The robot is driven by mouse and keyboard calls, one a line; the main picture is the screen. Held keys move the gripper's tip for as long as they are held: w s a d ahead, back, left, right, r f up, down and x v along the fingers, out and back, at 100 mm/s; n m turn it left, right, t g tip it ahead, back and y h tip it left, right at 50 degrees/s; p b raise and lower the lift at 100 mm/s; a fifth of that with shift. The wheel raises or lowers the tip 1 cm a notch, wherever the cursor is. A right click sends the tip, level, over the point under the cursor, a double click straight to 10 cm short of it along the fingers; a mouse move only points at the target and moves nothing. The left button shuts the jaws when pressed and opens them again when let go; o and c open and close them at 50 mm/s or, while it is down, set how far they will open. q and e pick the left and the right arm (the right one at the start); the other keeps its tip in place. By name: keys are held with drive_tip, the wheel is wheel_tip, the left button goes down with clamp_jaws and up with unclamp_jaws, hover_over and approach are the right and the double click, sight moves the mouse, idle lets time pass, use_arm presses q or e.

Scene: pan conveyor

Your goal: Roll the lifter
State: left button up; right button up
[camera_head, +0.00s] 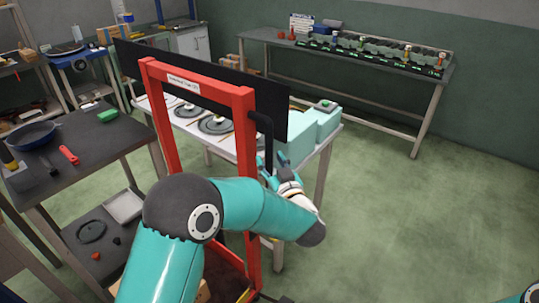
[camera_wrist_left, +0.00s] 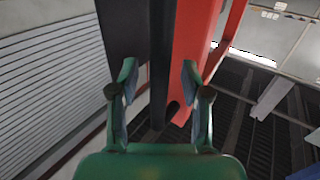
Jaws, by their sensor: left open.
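The lifter is a red upright frame (camera_head: 243,150) with a small white label on its top bar and a black panel behind it. A black bent handle bar (camera_head: 266,135) hangs at its right post. My left gripper (camera_head: 268,172) is open at the lower part of this handle. In the left wrist view the black bar (camera_wrist_left: 161,50) runs between the open fingers of my left gripper (camera_wrist_left: 160,70), beside the red post (camera_wrist_left: 197,35). I cannot tell whether the fingers touch it. My right gripper is out of view.
A dark table (camera_head: 105,140) with a blue pan (camera_head: 33,136) and a red-handled tool (camera_head: 69,155) stands left. A white table with round plates (camera_head: 215,125) and a pale teal machine (camera_head: 300,138) stands behind the lifter. The green floor (camera_head: 420,220) at right is clear.

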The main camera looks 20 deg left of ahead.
use_arm(q)
drive_tip(key=shift+x, duration=1.05)
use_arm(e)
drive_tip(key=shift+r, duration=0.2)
